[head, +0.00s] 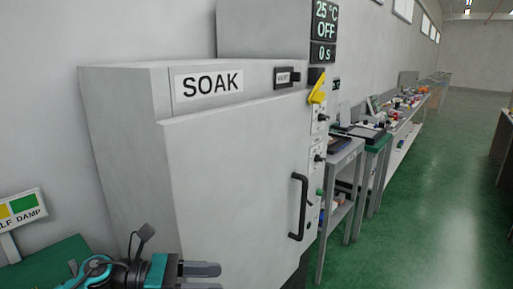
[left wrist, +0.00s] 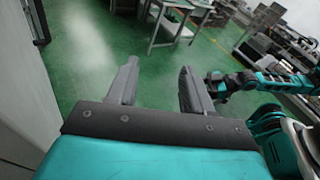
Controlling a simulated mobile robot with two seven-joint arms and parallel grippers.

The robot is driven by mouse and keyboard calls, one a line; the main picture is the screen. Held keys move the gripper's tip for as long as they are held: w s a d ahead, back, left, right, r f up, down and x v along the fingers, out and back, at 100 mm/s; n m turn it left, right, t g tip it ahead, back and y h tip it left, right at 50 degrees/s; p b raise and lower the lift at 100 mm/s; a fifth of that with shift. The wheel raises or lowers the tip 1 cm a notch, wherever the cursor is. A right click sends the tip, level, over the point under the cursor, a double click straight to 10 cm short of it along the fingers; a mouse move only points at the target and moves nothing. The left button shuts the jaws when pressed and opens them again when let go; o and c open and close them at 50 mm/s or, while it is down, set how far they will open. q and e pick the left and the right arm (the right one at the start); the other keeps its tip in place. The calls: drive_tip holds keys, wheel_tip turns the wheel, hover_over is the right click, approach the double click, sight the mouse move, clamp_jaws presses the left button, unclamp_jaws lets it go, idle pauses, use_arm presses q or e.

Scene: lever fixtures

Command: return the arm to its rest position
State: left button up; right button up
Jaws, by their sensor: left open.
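My left gripper (head: 202,277) is at the bottom of the head view, in front of the lower part of the grey SOAK cabinet (head: 235,160). It is open and nothing is between its fingers. In the left wrist view its two dark fingers (left wrist: 159,72) stand apart over green floor. My teal and black right arm (left wrist: 262,80) shows at the right of the left wrist view. Its far end is partly behind a left finger, and its jaws are too small to read. The cabinet door with its black handle (head: 299,207) looks closed.
A yellow lever (head: 317,88) is on the panel at the cabinet's right side, below a display (head: 325,20) reading 25 °C OFF. A green and yellow sign (head: 20,207) stands at the left. Benches line the wall beyond. The green floor (head: 440,190) at right is clear.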

use_arm(q)
drive_tip(key=s+a+f+m+t+y+b, duration=0.1)
drive_tip(key=s+f+m+y, duration=0.3)
drive_tip(key=f+m, duration=0.4)
drive_tip(key=s+a+f+m+t+y+b, duration=0.1)
drive_tip(key=s+a+f+m+t+y, duration=0.3)
drive_tip(key=f+m, duration=0.4)
drive_tip(key=s+a+f+m+t+y+b, duration=0.2)
drive_tip(key=s+f+m+y, duration=0.3)
drive_tip(key=f, duration=0.5)
drive_tip(key=s+a+m, duration=0.1)
drive_tip(key=s+m, duration=0.1)
drive_tip(key=m, duration=0.1)
drive_tip(key=shift+s+m+t+y, duration=0.25)
drive_tip(key=shift+m+t+y, duration=0.05)
drive_tip(key=shift+t+y, duration=0.1)
